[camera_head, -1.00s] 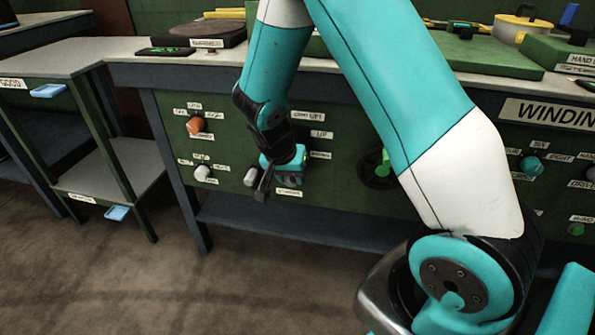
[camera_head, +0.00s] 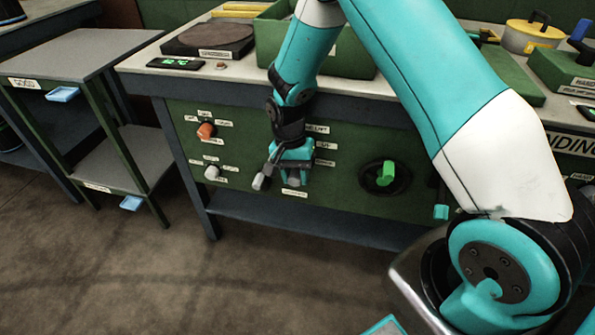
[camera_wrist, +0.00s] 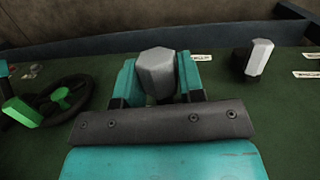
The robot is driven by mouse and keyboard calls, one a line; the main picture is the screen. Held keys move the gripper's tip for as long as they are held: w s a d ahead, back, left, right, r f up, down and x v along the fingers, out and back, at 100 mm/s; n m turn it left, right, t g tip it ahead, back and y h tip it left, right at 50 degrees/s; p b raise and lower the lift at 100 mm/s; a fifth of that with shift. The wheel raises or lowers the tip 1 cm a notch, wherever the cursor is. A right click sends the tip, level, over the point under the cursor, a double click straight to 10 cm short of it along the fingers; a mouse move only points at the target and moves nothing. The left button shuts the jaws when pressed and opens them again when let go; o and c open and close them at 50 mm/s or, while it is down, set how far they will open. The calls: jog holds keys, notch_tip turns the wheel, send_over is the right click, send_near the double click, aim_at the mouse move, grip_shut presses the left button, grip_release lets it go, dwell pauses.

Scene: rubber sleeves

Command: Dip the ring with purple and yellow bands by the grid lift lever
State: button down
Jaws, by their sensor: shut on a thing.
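My gripper (camera_head: 293,178) is at the green front panel of the bench, below the label that seems to read grid lift (camera_head: 316,128). In the wrist view my gripper (camera_wrist: 158,80) is shut on a grey faceted lever handle (camera_wrist: 157,70), with a teal finger on each side. In the head view the handle is mostly hidden by the gripper, just above a lower label (camera_head: 295,193). I cannot make out the ring with purple and yellow bands in either view.
An orange knob (camera_head: 206,131) and a pale grey knob (camera_head: 212,172) are left of my gripper. A green-handled wheel (camera_head: 385,176) is to the right. A dark round plate (camera_head: 208,39) and a green box (camera_head: 345,62) stand on the bench top. The floor in front is clear.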

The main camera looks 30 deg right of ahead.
dwell(0.3)
jog(key=c, duration=0.7)
grip_release()
jog(key=shift+c, duration=0.2)
jog(key=shift+r, duration=0.1)
jog(key=p+v, duration=0.1)
jog(key=v, duration=0.6)
jog(key=shift+r, duration=0.2)
